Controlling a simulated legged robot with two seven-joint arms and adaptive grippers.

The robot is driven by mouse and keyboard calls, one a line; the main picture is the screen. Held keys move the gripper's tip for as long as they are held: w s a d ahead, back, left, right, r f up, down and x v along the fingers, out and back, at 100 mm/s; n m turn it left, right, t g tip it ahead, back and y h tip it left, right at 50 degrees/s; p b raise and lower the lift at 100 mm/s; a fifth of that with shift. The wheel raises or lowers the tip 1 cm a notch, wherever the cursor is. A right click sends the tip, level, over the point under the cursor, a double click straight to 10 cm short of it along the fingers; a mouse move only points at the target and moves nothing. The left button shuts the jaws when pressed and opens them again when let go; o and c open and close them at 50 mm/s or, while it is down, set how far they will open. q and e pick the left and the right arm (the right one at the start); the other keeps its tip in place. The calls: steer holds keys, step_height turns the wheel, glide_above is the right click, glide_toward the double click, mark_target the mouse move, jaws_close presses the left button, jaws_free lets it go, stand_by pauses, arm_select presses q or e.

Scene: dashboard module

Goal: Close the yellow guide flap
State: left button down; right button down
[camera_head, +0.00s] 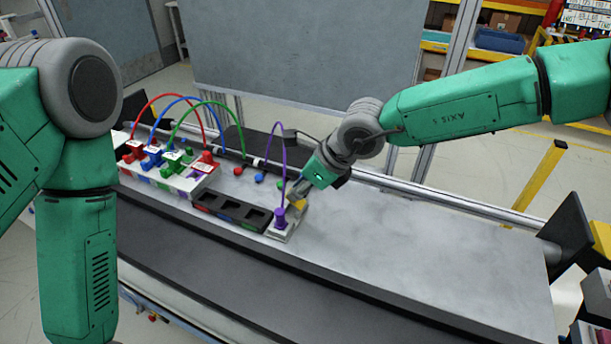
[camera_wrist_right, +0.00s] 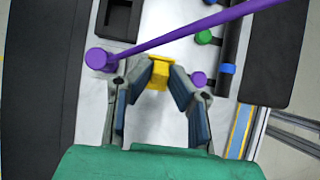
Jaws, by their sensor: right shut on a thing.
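The yellow guide flap (camera_head: 300,204) is at the right end of the module, beside the purple plug (camera_head: 280,218) and its purple cable (camera_head: 284,150). In the right wrist view the yellow flap (camera_wrist_right: 160,76) lies between the fingertips of my right gripper (camera_wrist_right: 162,74), which is shut on it. The purple plug (camera_wrist_right: 97,58) stands just left of the fingers there. In the head view my right gripper (camera_head: 296,191) reaches in from the right and partly covers the flap. Of my left arm only the green links show at the left; its gripper is out of view.
A black tray with empty sockets (camera_head: 232,212) sits left of the flap. Further left are red, blue and green plugs (camera_head: 172,158) with arched cables on a white block. The purple cable crosses ahead of the fingers. The grey tabletop (camera_head: 420,255) to the right is clear.

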mark_target(288, 202)
steer(key=h, duration=0.1)
steer(key=a+g+h, duration=0.1)
steer(key=h, duration=0.1)
steer(key=a+h, duration=0.1)
steer(key=shift+w+f+g, duration=0.4)
steer(key=shift+w+a+f+g+h, duration=0.1)
steer(key=shift+a+f+g+h, duration=0.15)
steer(key=shift+h, duration=0.65)
steer(key=shift+a+f+g+h, duration=0.1)
steer(key=shift+f+g+h, duration=0.25)
steer(key=shift+h, duration=0.55)
steer(key=c, duration=1.5)
jaws_free()
steer(key=shift+c, duration=0.2)
steer(key=shift+w+a+f, duration=0.1)
steer(key=shift+w+f, duration=0.05)
steer(key=shift+w, duration=0.05)
step_height(288, 202, up, 12)
steer(key=a, duration=0.1)
steer(key=shift+w+a, duration=0.4)
steer(key=shift+f, duration=0.1)
